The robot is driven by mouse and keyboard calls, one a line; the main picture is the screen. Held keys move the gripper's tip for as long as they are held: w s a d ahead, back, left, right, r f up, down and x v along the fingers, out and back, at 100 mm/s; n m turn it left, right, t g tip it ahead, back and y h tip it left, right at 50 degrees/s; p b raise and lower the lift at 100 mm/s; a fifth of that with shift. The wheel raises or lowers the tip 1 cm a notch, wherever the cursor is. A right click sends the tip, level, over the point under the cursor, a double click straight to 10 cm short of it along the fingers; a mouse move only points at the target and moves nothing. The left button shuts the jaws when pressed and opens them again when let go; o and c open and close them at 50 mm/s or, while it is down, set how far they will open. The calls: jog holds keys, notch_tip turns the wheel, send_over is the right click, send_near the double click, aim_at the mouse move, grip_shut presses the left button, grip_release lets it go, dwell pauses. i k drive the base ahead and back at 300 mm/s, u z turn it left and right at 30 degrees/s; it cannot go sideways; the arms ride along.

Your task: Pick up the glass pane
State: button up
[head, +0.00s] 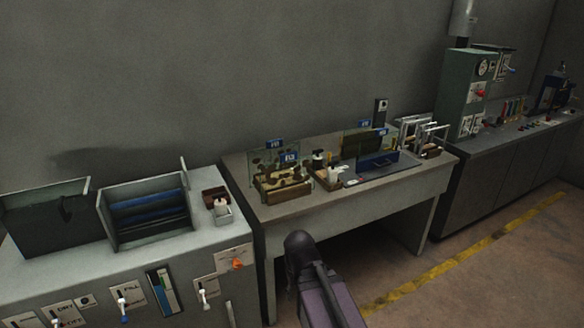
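Several clear, greenish glass panes with blue number tags stand on the grey worktable. One glass pane (259,160) is upright at the table's left, behind a wooden rack holding small brown pieces. Which pane the task means I cannot tell. A dark part of my arm rises at the bottom centre, in front of the table. No gripper fingers can be made out, and nothing is seen held.
A switch-covered cabinet (190,262) with an open-topped blue-roller unit (148,212) is at left. A green machine (465,92) stands right. Floor beyond the table's right leg is clear.

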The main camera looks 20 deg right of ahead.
aim_at(291, 170)
jog(key=z, duration=0.15)
jog(key=i, duration=0.95)
jog(key=z, duration=0.05)
